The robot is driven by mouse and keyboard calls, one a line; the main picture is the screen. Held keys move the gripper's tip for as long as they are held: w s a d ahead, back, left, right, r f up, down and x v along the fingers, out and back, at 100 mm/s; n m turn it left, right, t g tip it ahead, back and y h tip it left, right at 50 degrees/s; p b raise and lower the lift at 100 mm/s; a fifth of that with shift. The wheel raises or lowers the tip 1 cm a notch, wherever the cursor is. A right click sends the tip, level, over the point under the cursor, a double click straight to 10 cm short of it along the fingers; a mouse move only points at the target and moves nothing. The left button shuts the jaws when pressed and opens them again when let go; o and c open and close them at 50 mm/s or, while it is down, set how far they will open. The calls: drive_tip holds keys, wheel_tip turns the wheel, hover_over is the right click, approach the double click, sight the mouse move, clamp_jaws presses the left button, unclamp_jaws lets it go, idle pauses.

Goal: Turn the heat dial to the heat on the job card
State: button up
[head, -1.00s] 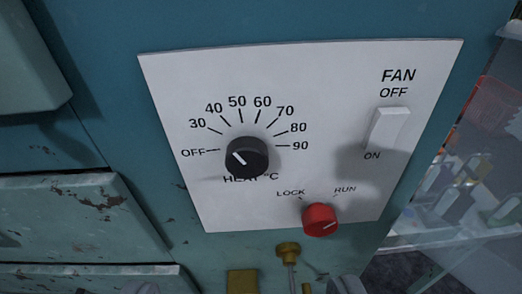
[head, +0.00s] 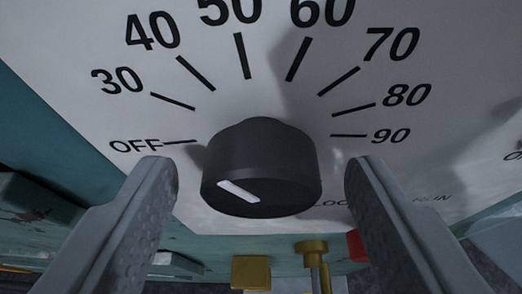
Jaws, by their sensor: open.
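The black round heat dial (head: 262,160) stands out from the white panel in the middle of the head view. Its white pointer line slants left and up, toward the low end of the scale near 30 to 40; the steep view hides the exact reading. The printed scale (head: 239,55) runs from OFF at left up to 90 at right. My gripper (head: 262,178) is open, with one finger on each side of the dial and a gap between each finger and the dial. No job card is in view.
The red LOCK/RUN knob (head: 357,246) is below right, partly hidden by my right finger. Brass fittings (head: 251,272) sit below the dial. The white panel (head: 440,45) is flat around the scale, with teal casing at its left and below.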

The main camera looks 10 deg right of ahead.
drive_tip(key=shift+w+f, duration=0.1)
drive_tip(key=shift+w, duration=0.05)
drive_tip(key=shift+c, duration=0.2)
drive_tip(key=c, duration=0.9)
drive_tip(key=shift+c, duration=0.2)
drive_tip(key=shift+d+m+y, duration=0.15)
drive_tip(key=shift+m+y, duration=0.65)
drive_tip(key=shift+m, duration=0.3)
drive_tip(key=m+t+y, duration=0.1)
drive_tip(key=m, duration=0.2)
drive_tip(key=shift+d+f+y, duration=0.1)
drive_tip(key=shift+y, duration=0.3)
drive_tip(key=m+t+y, duration=0.1)
drive_tip(key=m, duration=0.1)
drive_tip(key=m+t, duration=0.1)
drive_tip(key=m, duration=0.2)
drive_tip(key=shift+f+y, duration=0.2)
drive_tip(key=shift+y, duration=0.2)
drive_tip(key=shift+m+t, duration=0.3)
drive_tip(key=shift+m, duration=0.1)
